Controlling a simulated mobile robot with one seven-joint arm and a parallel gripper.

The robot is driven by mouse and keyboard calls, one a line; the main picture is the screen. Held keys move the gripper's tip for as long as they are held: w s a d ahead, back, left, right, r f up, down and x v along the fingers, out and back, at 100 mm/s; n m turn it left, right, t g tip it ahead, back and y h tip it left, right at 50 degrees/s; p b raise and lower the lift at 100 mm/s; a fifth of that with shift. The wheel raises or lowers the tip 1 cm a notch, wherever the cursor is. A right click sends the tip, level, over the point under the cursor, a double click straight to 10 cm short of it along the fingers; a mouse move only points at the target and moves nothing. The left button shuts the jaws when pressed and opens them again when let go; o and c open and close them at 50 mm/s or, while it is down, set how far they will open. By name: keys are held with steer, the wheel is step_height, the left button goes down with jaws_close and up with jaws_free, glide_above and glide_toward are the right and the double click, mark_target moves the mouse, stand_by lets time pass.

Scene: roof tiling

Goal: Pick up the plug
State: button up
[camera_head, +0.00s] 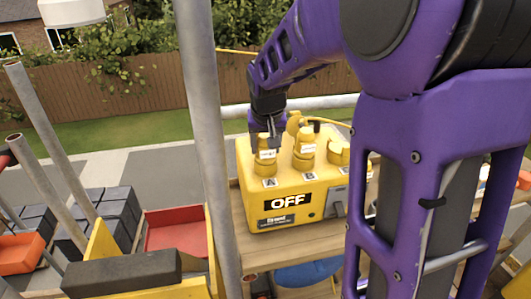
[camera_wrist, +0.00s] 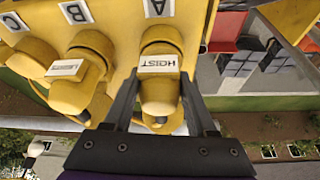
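A yellow plug with a white HOIST label (camera_head: 265,167) (camera_wrist: 159,92) sits at socket A of the yellow power box (camera_head: 330,195). A second yellow labelled plug (camera_head: 304,150) (camera_wrist: 82,72) is at socket B, and a third yellow plug or cap (camera_head: 339,152) (camera_wrist: 24,55) is farther along. My gripper (camera_head: 266,142) (camera_wrist: 160,88) is at the HOIST plug, with one dark finger on each side of it. The fingers look very close to its sides. Whether they press on it cannot be told. The box's display reads OFF.
The box stands on a wooden scaffold board (camera_head: 262,250). A grey scaffold pole (camera_head: 203,120) rises just left of it. A red tray (camera_head: 176,230), a dark block (camera_head: 120,272) and dark tile stacks (camera_head: 118,208) lie left. A blue object (camera_head: 305,273) is below the board.

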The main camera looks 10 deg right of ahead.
jaws_close()
